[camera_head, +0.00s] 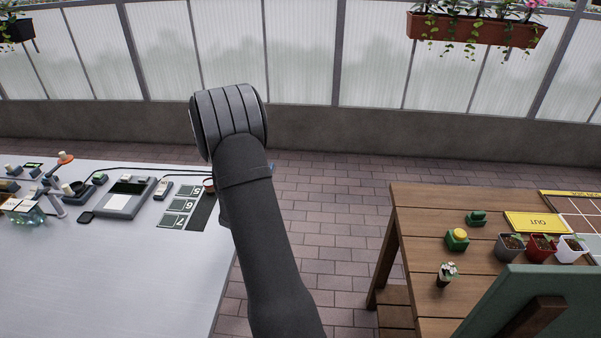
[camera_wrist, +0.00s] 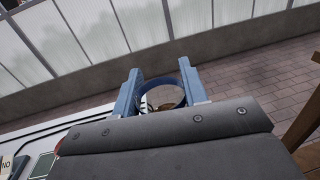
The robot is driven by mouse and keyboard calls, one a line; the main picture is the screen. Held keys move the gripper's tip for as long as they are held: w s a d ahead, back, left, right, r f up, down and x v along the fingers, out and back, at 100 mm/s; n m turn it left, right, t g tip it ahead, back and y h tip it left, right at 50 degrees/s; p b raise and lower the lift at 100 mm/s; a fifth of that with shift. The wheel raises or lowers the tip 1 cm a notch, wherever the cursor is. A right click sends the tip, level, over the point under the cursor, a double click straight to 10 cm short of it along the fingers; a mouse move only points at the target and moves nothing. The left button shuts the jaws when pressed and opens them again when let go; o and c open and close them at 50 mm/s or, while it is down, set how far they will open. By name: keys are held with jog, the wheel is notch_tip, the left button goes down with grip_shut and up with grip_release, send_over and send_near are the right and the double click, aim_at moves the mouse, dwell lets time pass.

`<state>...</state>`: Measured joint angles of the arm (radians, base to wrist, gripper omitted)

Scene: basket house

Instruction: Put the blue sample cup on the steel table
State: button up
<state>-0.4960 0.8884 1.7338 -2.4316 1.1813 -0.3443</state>
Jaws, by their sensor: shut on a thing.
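The blue sample cup (camera_wrist: 156,83) is between the two blue fingers of my gripper (camera_wrist: 160,88) in the wrist view. Its rim faces the camera, and brownish contents or background show through the opening. My gripper is shut on it. In the head view my arm hides the gripper and nearly all of the cup; only a small blue bit shows at the arm's right side, and I cannot tell which part it is. The steel table (camera_head: 130,270) is a pale grey top at the left. My arm reaches past its right edge, and the cup appears to be off the tabletop.
The steel table's back holds a grey device (camera_head: 124,198), numbered green squares (camera_head: 178,206), a small brown-topped cup (camera_head: 208,186) and glassware (camera_head: 25,212). Its front is bare. A wooden table (camera_head: 415,240) with several pots stands right. Brick floor (camera_head: 320,225) lies between.

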jog(key=s+a+f+n+y, duration=0.2)
jog(key=a+y, duration=0.1)
jog(key=a, duration=1.7)
jog(key=shift+s+a+f, duration=0.1)
jog(key=shift+a+f, duration=0.05)
jog(key=shift+f, duration=3.4)
jog(key=shift+f, duration=0.5)
jog(key=o, duration=1.1)
jog(key=shift+o, duration=0.2)
jog(key=s, duration=1.7)
jog(key=shift+s, duration=0.2)
